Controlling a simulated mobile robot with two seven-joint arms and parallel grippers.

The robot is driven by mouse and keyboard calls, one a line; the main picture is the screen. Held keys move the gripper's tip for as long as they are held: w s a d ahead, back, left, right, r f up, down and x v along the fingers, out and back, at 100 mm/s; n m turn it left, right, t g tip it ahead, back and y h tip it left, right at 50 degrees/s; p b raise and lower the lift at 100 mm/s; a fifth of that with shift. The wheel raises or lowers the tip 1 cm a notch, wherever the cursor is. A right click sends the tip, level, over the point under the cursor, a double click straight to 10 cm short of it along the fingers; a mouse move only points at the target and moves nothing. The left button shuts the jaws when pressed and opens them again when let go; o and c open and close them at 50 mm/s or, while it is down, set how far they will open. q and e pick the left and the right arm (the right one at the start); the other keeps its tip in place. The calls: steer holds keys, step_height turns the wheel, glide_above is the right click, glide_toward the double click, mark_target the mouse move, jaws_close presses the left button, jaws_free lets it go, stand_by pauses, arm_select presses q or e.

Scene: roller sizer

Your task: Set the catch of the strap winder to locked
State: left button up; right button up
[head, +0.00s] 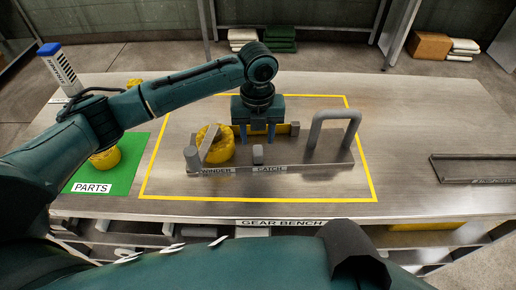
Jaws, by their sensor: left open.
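The strap winder (320,169) is a grey base inside the yellow outline on the bench. A yellow roll (218,150) labelled WINDER sits at its left, with a grey lever piece against it. The catch (258,154) is a small grey block above the CATCH label (269,170), near the middle of the base. A grey hoop handle (333,128) stands at the right. My left gripper (258,136) points down just behind the catch, fingers apart, in front of a yellow bar. I cannot tell whether it touches anything. The right gripper is not in view.
A green PARTS mat (128,158) with yellow rolls (105,158) lies at left, partly under my arm. A blue-capped white bottle (60,68) stands behind it. A dark tray (475,170) lies at right. The metal bench (405,125) is bare between the outline and tray.

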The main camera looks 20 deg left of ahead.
mark_target(258, 149)
arm_select(q)
step_height(258, 149, down, 6)
steer(key=shift+f, duration=0.2)
jaws_close()
stand_by(0.5)
steer(key=shift+w, duration=0.1)
